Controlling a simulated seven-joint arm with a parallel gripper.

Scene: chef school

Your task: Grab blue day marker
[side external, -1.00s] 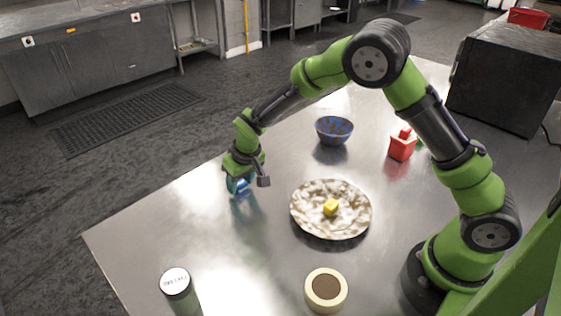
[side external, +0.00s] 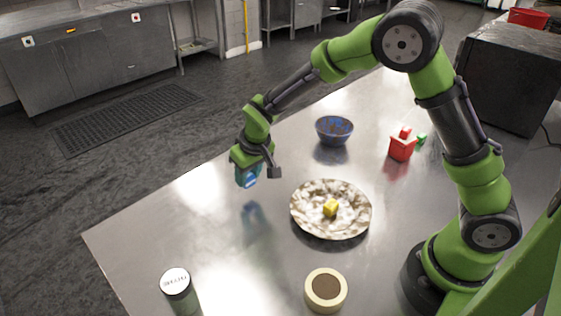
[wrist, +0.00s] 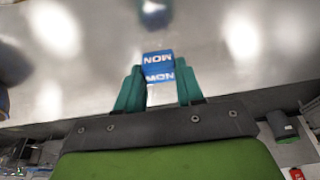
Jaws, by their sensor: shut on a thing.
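The blue day marker (wrist: 158,68) is a small blue block with white "MON" lettering, seen in the wrist view between the two teal fingers. It also shows as a blue piece (side external: 248,178) under the wrist in the side external view. My gripper (wrist: 159,88) is shut on it. The marker is held above the metal table (side external: 215,245), apart from its surface, with its reflection on the table below. The fingers partly cover the marker in the side view.
A speckled plate (side external: 302,222) with a yellow cube (side external: 330,208) lies to the right. A blue bowl (side external: 334,131), a red container (side external: 402,147), a round cream item (side external: 326,290) and a white-lidded jar (side external: 176,283) stand on the table. The left table area is clear.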

